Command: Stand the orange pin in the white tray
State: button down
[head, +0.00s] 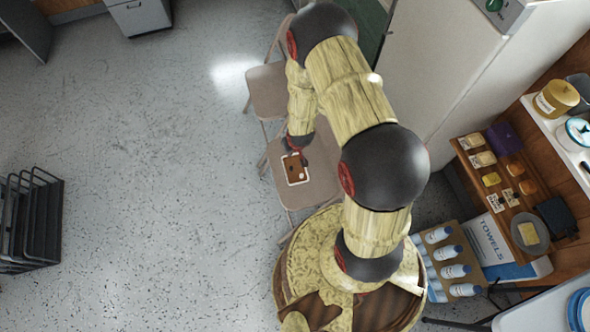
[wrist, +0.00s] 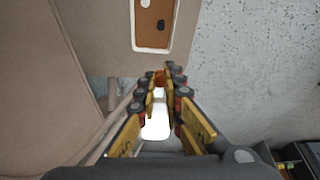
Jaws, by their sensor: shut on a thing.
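The white tray (head: 305,180) lies on the seat of a folding chair. It has a pale rim and a brown inside, and its near end shows at the top of the wrist view (wrist: 135,30). A dark oval spot shows in its brown floor. My gripper (wrist: 160,78) is shut on the orange pin (wrist: 158,77), of which only a small orange part shows between the fingertips. The fingers hide the rest of it, so its tilt cannot be told. In the head view my gripper (head: 299,143) is at the tray's far end, and the pin cannot be made out.
The tan folding chair (head: 322,190) stands beside another chair (head: 266,90). A tall white cabinet (head: 440,65) is right of them. A crate of bottles (head: 447,262) and a shelf of small goods (head: 505,185) stand at right.

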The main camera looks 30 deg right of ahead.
jog(key=shift+g, duration=0.9)
jog(key=s, duration=0.1)
jog(key=s+d+f, duration=0.1)
jog(key=s+f, duration=0.1)
jog(key=s, duration=0.1)
jog(key=shift+d+f, duration=0.2)
jog(key=shift+d, duration=0.05)
jog(key=shift+s+d+f+b, duration=0.15)
jog(key=shift+s+b, duration=0.1)
jog(key=shift+b, duration=0.05)
